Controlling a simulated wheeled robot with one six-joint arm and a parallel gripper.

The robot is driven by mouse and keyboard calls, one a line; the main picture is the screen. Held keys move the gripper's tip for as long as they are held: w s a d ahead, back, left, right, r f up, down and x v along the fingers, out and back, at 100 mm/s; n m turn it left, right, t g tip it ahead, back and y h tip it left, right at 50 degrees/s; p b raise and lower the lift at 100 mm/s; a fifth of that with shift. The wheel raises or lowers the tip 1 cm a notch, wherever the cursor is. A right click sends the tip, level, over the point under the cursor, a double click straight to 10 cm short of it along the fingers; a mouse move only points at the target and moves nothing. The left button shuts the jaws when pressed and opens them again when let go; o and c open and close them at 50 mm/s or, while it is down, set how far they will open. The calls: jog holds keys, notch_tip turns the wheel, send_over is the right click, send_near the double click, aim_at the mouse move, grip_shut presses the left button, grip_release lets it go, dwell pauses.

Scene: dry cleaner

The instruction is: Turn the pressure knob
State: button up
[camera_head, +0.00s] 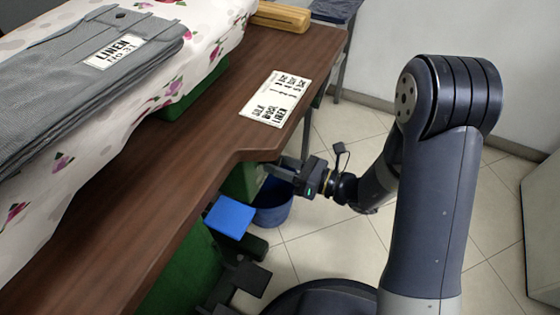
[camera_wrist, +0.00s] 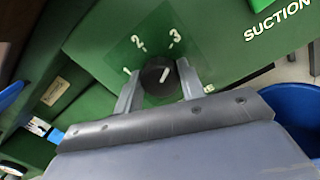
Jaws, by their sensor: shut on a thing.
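The pressure knob (camera_wrist: 158,78) is a round black dial with a white pointer line, on a green panel (camera_wrist: 215,35) in the wrist view. The white marks 1, 2 and 3 stand around its upper side, and the pointer line slants up to the right, roughly toward the 3. My gripper (camera_wrist: 158,88) is shut on the knob, with one grey finger at each side. In the head view my gripper (camera_head: 285,172) reaches under the table edge at the green machine (camera_head: 240,183). The knob is hidden there.
A wooden table (camera_head: 190,130) overhangs the machine and bears folded grey linen (camera_head: 85,70) and a printed card (camera_head: 275,97). A blue bucket (camera_head: 272,205) stands on the floor by my gripper. A blue pedal-like plate (camera_head: 229,218) is nearby. Tiled floor is open at the right.

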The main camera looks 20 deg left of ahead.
dwell(0.3)
jog(key=o, duration=1)
jog(key=shift+d, duration=0.1)
jog(key=d, duration=0.3)
jog(key=d+p, duration=0.1)
jog(key=d, duration=0.3)
jog(key=d+p, duration=0.1)
jog(key=d, duration=0.2)
jog(key=shift+s+d+f, duration=0.1)
jog(key=shift+s+d, duration=0.2)
jog(key=shift+a, duration=0.1)
jog(key=shift+w+a+b, duration=0.15)
jog(key=shift+a+b, duration=0.35)
jog(key=shift+a, duration=2.15)
jog(key=shift+w+a+b, duration=0.15)
jog(key=shift+a+b, duration=0.35)
jog(key=shift+a, duration=2.15)
